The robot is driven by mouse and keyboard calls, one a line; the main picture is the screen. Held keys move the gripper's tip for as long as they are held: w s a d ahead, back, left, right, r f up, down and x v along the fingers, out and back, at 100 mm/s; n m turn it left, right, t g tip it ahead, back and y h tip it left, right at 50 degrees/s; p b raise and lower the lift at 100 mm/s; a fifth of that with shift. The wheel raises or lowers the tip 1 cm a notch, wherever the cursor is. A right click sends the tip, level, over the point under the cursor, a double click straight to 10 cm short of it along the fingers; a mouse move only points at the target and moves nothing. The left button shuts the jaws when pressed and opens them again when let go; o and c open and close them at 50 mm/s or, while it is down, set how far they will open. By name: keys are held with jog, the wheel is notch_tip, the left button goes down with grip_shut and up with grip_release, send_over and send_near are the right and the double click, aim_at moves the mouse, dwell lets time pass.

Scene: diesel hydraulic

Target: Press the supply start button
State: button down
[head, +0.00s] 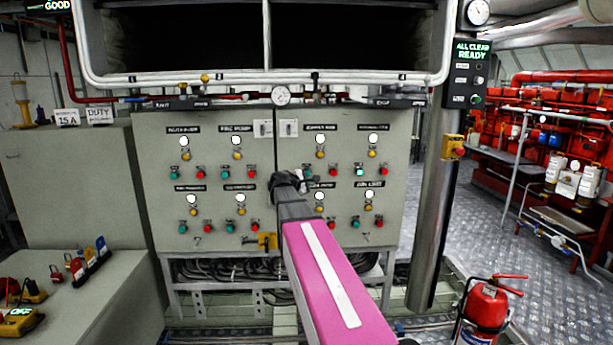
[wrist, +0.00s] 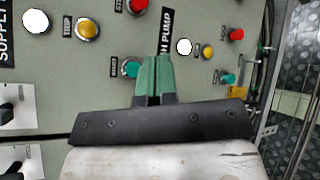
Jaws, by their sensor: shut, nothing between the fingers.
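The supply start button is a green button with a START label in the wrist view (wrist: 130,69), in the group whose label begins SUPPLY. It also shows in the head view (head: 309,170), just above the end of my arm. My gripper (wrist: 156,60) is shut and empty, its green fingertips side by side. In the wrist view they stand right beside the green button and overlap its right edge. I cannot tell whether they touch the button or panel. In the head view, my gripper (head: 301,184) is small and dark against the grey cabinet.
The grey cabinet (head: 222,150) carries several similar groups of lamps and buttons. A red stop button (wrist: 138,5) and a yellow button (wrist: 87,28) belong to the same group. A pump group with another green button (wrist: 228,78) lies right of the fingers. A fire extinguisher (head: 486,308) stands lower right.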

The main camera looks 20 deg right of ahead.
aim_at(308, 174)
jog(key=shift+w+d, duration=0.4)
jog(key=shift+w, duration=1)
jog(key=shift+w+d, duration=0.45)
jog(key=shift+w, duration=0.9)
jog(key=shift+w+d, duration=0.4)
jog(key=shift+w, duration=1)
jog(key=shift+w+d, duration=0.1)
jog(key=shift+w, duration=0.3)
jog(key=shift+w+d, duration=0.15)
jog(key=shift+w, duration=0.35)
jog(key=shift+s, duration=0.1)
jog(key=shift+s+a, duration=0.25)
jog(key=shift+s, duration=0.55)
jog(key=s, duration=0.2)
jog(key=s+a, duration=0.1)
jog(key=s, duration=0.1)
jog(key=shift+s+a, duration=0.2)
jog(key=shift+s, duration=0.2)
